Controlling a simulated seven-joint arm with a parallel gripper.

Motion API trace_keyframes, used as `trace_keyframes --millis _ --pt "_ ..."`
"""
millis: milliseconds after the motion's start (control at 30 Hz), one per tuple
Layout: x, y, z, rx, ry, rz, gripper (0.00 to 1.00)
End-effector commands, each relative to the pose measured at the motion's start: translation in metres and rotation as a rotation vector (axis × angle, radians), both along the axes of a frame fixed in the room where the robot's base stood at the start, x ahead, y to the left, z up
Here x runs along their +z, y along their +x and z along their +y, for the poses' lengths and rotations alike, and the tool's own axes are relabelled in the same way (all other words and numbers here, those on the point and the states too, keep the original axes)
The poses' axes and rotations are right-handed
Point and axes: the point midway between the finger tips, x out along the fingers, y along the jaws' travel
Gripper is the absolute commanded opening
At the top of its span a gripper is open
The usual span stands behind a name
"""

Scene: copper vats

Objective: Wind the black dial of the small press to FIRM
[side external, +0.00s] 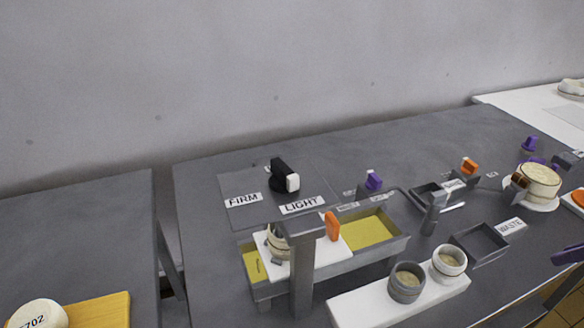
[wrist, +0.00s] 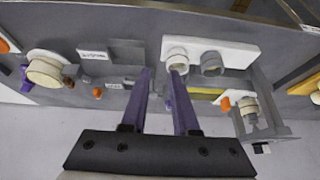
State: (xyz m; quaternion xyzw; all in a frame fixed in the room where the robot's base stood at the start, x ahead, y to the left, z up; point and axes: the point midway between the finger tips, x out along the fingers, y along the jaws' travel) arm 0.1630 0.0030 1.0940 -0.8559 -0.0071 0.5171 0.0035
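The black dial (side external: 279,176) stands on a dark grey plate at the back of the table in the side view. Its white tip (side external: 293,182) faces the LIGHT label (side external: 301,206); the FIRM label (side external: 243,200) lies to the left. A small black-and-white shape at the lower right of the wrist view (wrist: 262,148) looks like the same dial. The grey press frame (side external: 302,265) stands in front of it. My gripper (wrist: 160,73) has two purple fingers, apart and with nothing held between them. A purple piece at the side view's right edge appears to be part of it, far from the dial.
A yellow-floored tray (side external: 372,231) sits under the press, with an orange handle (side external: 332,226) beside the frame. Two cups (side external: 407,282) (side external: 449,262) stand on a white board (side external: 350,310). A WASTE bin (side external: 480,243), purple knob (side external: 373,181) and cream pot (side external: 541,180) are further right.

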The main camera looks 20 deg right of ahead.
Motion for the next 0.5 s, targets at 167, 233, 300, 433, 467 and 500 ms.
trace_keyframes --millis 167,233,300,433,467,500 --pt "0.055 0.032 0.021 0.029 0.088 -0.057 0.00" --pt "0.083 0.055 0.037 0.064 0.138 -0.066 0.00" --pt "0.109 0.080 0.056 0.105 0.191 -0.066 0.00" --pt "0.148 0.127 0.097 0.192 0.284 -0.056 0.00" --pt "0.154 0.138 0.107 0.213 0.304 -0.050 0.00" --pt "0.162 0.152 0.121 0.240 0.329 -0.043 0.00"
